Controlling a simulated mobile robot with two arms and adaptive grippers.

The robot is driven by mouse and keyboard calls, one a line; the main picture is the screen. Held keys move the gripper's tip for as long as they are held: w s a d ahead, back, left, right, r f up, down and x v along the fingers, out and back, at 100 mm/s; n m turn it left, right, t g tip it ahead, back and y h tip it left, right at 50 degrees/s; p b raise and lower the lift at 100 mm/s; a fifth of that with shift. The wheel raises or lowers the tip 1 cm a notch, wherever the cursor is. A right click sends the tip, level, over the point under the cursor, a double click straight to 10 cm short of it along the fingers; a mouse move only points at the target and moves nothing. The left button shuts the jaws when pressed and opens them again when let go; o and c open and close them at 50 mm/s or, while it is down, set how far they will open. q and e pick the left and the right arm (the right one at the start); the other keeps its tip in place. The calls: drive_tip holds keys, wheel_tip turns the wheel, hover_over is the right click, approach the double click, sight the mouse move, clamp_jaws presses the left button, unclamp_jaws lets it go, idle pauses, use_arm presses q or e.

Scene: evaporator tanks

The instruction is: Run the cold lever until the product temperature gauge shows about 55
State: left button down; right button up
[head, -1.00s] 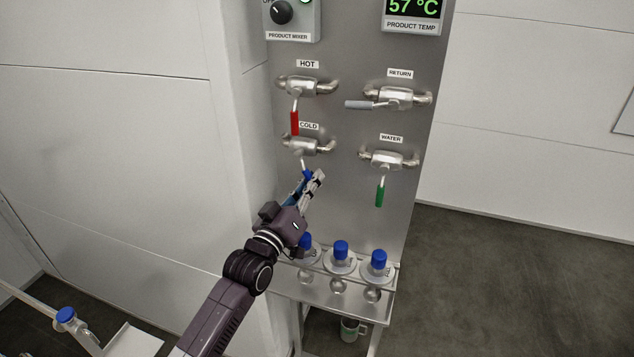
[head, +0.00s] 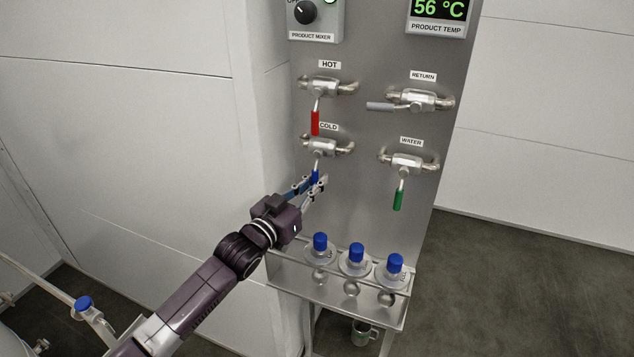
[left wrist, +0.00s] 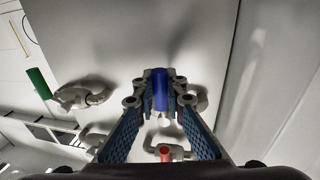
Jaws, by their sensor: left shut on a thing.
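The cold lever has a blue handle (head: 316,177) that hangs down from its valve (head: 322,146) under the COLD label. My left gripper (head: 317,183) is at this handle, with its fingers shut on it. In the left wrist view the blue handle (left wrist: 160,90) stands between the two fingertips (left wrist: 160,98). The product temperature gauge (head: 438,10) at the top right of the panel reads 56 °C in green digits. My right gripper is not in view.
The red hot lever (head: 315,122) hangs just above the cold valve. The grey return lever (head: 380,107) points left, and the green water lever (head: 398,200) hangs down. A cup (head: 361,334) sits lower.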

use_arm(q)
drive_tip(key=shift+f, duration=0.1)
drive_tip(key=c, duration=2)
unclamp_jaws()
drive_tip(key=shift+a, duration=0.1)
drive_tip(key=shift+o, duration=0.2)
drive_tip(key=v, duration=1.2)
